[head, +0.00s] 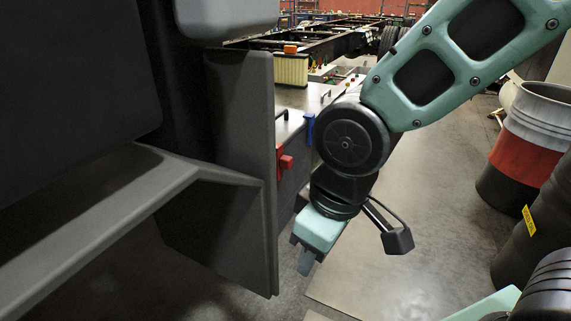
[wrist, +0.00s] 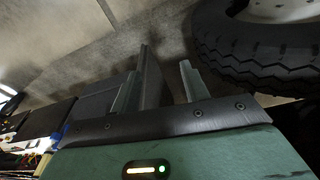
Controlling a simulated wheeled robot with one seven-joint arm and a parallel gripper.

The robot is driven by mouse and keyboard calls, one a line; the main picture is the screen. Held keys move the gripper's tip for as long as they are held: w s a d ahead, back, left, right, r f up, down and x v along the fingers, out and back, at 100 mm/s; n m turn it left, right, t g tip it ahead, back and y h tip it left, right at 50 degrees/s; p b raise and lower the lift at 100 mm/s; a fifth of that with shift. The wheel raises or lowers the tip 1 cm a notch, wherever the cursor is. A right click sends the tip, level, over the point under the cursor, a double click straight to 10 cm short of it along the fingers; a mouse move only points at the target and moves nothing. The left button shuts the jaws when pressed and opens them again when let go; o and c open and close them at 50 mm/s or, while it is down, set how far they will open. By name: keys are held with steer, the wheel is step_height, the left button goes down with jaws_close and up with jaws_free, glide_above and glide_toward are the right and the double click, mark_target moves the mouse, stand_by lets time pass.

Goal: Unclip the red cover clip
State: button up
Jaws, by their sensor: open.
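The red cover clip (head: 285,160) shows in the head view on the side of a grey-topped cover or box (head: 298,98), just right of a dark upright panel. It is partly hidden by that panel's edge. I cannot make it out in the wrist view. My gripper (head: 305,265) hangs below and slightly right of the clip, apart from it, fingers pointing down. In the wrist view my gripper (wrist: 167,65) has its two fingers spread, with nothing between them.
A blue clip (head: 309,128) sits right of the red one. A dark panel (head: 245,170) stands close on the left. Barrels (head: 535,130) stand at the right. A tyre (wrist: 255,50) lies near my fingers in the wrist view. Floor (head: 400,270) is clear at lower middle.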

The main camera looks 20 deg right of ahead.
steer(key=w+d+f+t+y+b, duration=0.1)
steer(key=w+d+f+t+b, duration=0.2)
steer(key=w, duration=0.8)
steer(key=n+t+y+b, duration=0.1)
steer(key=t+y+b, duration=0.3)
steer(key=t+y, duration=0.55)
glide_toward(291, 163)
steer(key=shift+g+y, duration=0.65)
steer(key=x, duration=0.3)
steer(key=p+x, duration=0.1)
steer(key=x, duration=0.3)
steer(key=w+d+x, duration=0.1)
steer(key=x, duration=0.3)
steer(key=shift+a, duration=0.15)
jaws_close()
